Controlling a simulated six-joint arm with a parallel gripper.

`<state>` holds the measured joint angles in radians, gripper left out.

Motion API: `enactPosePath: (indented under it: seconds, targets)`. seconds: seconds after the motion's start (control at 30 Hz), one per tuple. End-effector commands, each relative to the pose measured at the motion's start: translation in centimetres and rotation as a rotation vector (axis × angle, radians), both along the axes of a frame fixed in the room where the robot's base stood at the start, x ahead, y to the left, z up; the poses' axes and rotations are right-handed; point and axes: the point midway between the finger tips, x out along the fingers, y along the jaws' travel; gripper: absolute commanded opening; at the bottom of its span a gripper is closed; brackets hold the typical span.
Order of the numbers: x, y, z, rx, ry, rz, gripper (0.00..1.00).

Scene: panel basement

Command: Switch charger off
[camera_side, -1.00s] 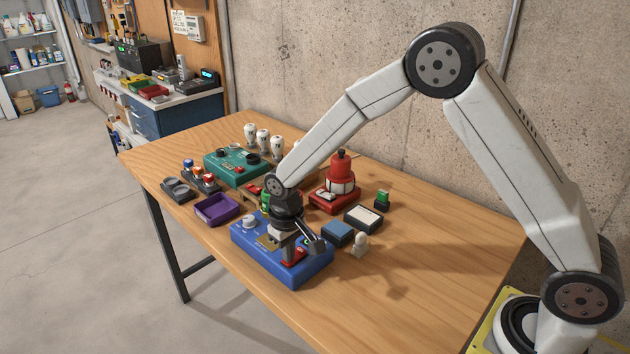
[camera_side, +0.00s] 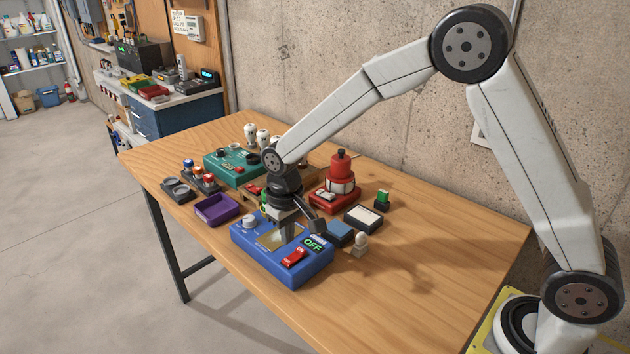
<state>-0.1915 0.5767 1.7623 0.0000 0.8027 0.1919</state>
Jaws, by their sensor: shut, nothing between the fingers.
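The blue box (camera_side: 262,262) stands at the front of the table. On its top are a white knob (camera_side: 249,221), a tan plate (camera_side: 268,243), a red rocker switch (camera_side: 294,257) and a small dark display (camera_side: 313,244) that reads OFF in green. I take this box to be the charger. My gripper (camera_side: 287,237) is shut and empty, pointing down over the box top behind and left of the red switch, apart from it. I cannot tell whether the fingertips touch the box.
A purple tray (camera_side: 216,209) lies left of the box, and a teal box (camera_side: 236,167) stands behind. A red device (camera_side: 341,174), a blue block (camera_side: 337,233), a white-topped block (camera_side: 363,219) and a small pale figure (camera_side: 361,244) stand to the right. The table's right part is clear.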

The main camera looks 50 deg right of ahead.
Motion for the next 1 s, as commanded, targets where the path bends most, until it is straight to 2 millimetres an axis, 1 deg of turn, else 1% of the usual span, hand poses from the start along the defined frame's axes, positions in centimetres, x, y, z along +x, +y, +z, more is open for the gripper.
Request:
enactPosePath:
  seconds: [0.2,0.37,0.83,1.0]
  targets:
    - [0.0,0.0,1.3,0.000,-0.001,0.000,0.00]
    - [0.0,0.0,1.9,0.000,-0.001,0.000,0.00]
    - [-0.1,-0.1,2.1,0.001,-0.003,0.000,0.00]
    - [-1.1,-1.0,2.3,0.003,-0.018,-0.001,0.00]
